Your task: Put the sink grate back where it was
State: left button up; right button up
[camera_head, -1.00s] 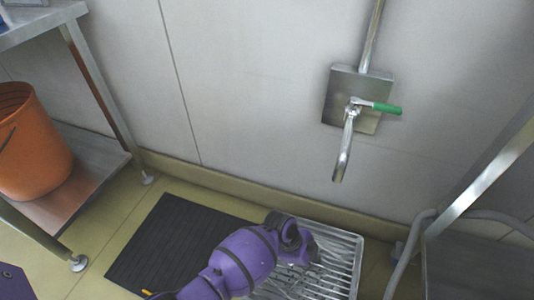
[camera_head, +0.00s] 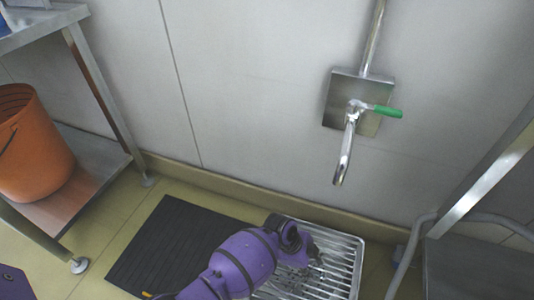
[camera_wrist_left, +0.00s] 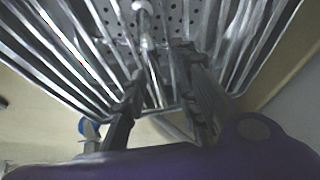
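The sink grate (camera_head: 338,262) is a metal frame with parallel bars. In the head view it lies over the floor sink beside the black mat, and my left arm covers part of it. In the left wrist view its bars (camera_wrist_left: 75,50) fill the upper part, with a perforated metal surface (camera_wrist_left: 180,18) behind them. My left gripper (camera_wrist_left: 160,85) has its two fingers apart, close over the bars near one edge of the grate. I cannot tell whether the fingers touch the bars. In the head view the fingers (camera_head: 312,268) are small and partly hidden. My right gripper is out of view.
A black ribbed mat (camera_head: 165,245) lies on the floor left of the grate. A tap with a green handle (camera_head: 385,110) hangs on the wall above. An orange bucket (camera_head: 35,145) stands on the left shelf. A grey hose (camera_head: 400,262) and metal table are at right.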

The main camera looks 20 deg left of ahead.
pick_arm(q)
jog(key=p+v, duration=0.1)
jog(key=v, duration=0.2)
jog(key=p+v, duration=0.2)
jog(key=v, duration=0.2)
jog(key=p+v, duration=0.1)
jog(key=v, duration=0.2)
jog(key=shift+w+d+r+p, duration=0.1)
jog(key=shift+w+r+p, duration=0.2)
jog(key=shift+w+r, duration=0.1)
jog(key=shift+s+a+r, duration=0.2)
jog(key=shift+a+r, duration=0.1)
jog(key=shift+r, duration=0.2)
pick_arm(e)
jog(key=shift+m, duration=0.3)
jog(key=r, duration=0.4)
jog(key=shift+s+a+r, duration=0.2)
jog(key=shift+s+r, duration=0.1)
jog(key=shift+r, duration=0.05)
pick_arm(q)
jog(key=shift+f, duration=0.1)
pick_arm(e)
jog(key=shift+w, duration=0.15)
